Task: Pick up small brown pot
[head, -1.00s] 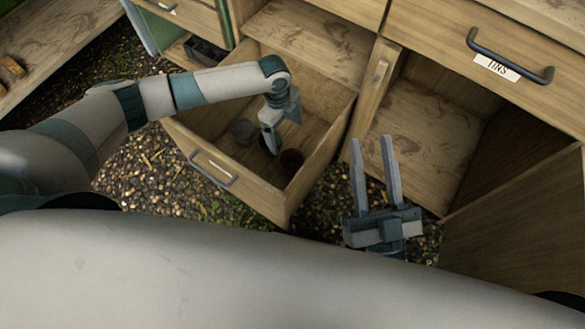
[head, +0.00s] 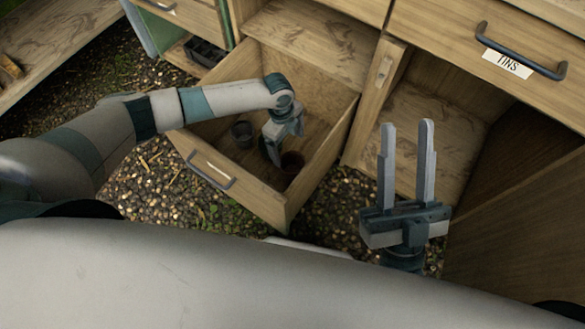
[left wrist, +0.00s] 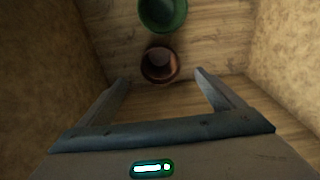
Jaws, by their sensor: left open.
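The drawer (head: 240,188) has wooden walls close around my left gripper. A green pot (left wrist: 162,12) shows beyond the brown one in the wrist view. An open cabinet door (head: 515,225) stands at the right. Gravel lies below.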

